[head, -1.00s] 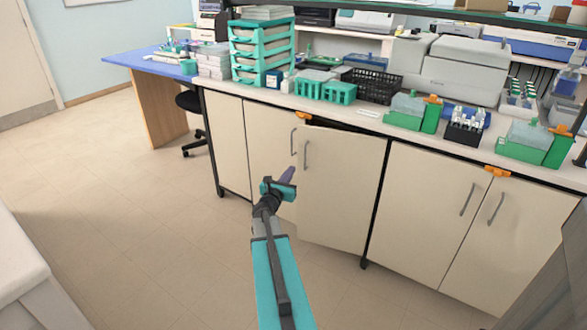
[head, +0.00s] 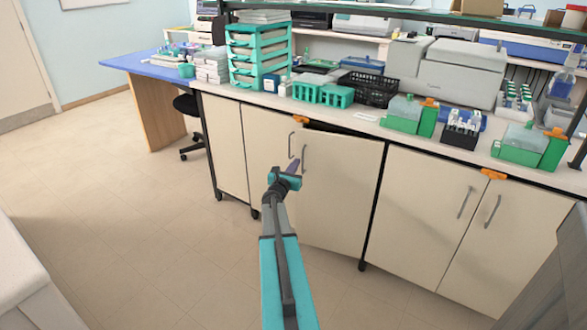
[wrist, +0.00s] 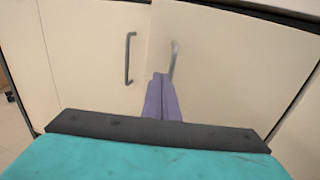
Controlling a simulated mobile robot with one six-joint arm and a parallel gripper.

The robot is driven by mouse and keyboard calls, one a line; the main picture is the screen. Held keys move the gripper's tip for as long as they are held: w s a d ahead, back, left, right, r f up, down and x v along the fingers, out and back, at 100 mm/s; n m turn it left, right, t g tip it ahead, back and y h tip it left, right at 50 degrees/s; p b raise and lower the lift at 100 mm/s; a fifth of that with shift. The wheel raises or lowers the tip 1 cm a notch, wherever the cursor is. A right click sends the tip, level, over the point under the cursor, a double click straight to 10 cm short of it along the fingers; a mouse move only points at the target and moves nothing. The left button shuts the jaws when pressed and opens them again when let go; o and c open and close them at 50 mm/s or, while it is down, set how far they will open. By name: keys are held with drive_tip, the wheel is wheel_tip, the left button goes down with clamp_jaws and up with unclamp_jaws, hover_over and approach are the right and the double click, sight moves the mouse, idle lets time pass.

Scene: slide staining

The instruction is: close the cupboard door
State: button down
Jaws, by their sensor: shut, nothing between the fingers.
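The cupboard door (head: 345,190) is a cream panel under the bench, hinged at its right side and slightly ajar. A dark gap shows along its top edge. Its grey bar handle (head: 304,158) is near its left edge. My gripper (head: 294,166) is shut and empty, with its purple fingertips just left of that handle. In the wrist view the fingers (wrist: 162,78) point at the door's left edge, just below its handle (wrist: 173,55). I cannot tell whether they touch the door. The neighbouring left door (head: 266,150) looks closed.
The bench top above carries green racks (head: 323,95), a black basket (head: 369,88) and slide boxes. An orange latch (head: 493,174) sits above the closed right-hand doors. A white surface (head: 30,275) stands at lower left. The floor (head: 130,220) between is clear.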

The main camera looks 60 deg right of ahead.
drive_tip(key=shift+x, duration=2.25)
drive_tip(key=shift+d, duration=0.1)
